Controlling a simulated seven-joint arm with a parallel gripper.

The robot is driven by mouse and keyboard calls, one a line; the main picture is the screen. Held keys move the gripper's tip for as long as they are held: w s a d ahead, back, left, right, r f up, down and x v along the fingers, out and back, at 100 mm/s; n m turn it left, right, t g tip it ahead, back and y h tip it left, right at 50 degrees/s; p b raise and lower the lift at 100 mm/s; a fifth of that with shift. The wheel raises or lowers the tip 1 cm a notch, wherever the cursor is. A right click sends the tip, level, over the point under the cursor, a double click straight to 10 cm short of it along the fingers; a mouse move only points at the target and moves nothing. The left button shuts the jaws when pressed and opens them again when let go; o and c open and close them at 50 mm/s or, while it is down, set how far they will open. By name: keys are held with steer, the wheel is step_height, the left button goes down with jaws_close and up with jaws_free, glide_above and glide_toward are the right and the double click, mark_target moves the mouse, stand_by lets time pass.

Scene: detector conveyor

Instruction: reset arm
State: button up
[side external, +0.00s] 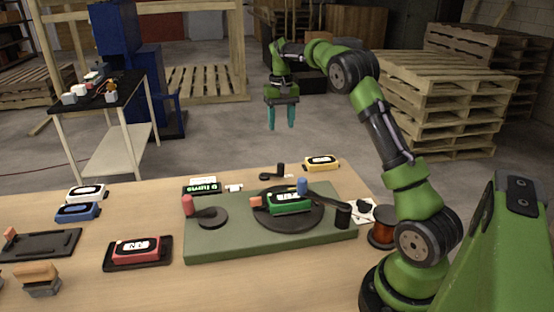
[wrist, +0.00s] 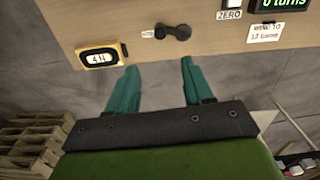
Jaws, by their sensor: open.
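My green arm is raised, and my gripper (side external: 281,118) hangs with its teal fingers pointing down, beyond the far edge of the wooden table and well above it. The fingers are apart with nothing between them. In the wrist view my gripper (wrist: 158,75) shows two separated teal fingers near the table's edge. On the table, a green board (side external: 270,245) carries a black round plate with a green labelled block (side external: 289,203) on it. A small crank with a red knob (side external: 188,204) stands at the board's left.
A yellow block (side external: 321,163) lies at the table's far edge, also in the wrist view (wrist: 98,58). A red block (side external: 137,250) sits in a black tray; white (side external: 87,193) and blue (side external: 77,212) blocks lie at left. A copper spool (side external: 383,233) stands by my base.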

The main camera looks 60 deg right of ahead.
steer(key=shift+r, duration=0.3)
steer(key=s+a+r+n+t+y, duration=0.1)
steer(key=s+a+r+n+t, duration=0.1)
steer(key=s+a, duration=0.9)
steer(key=s+a+r+n+t+y, duration=0.1)
steer(key=s+a+t, duration=0.4)
steer(key=s+a, duration=0.6)
steer(key=a+r+n, duration=0.1)
steer(key=a+r, duration=0.1)
steer(key=a, duration=0.5)
steer(key=shift+s+a, duration=0.2)
steer(key=shift+a, duration=0.2)
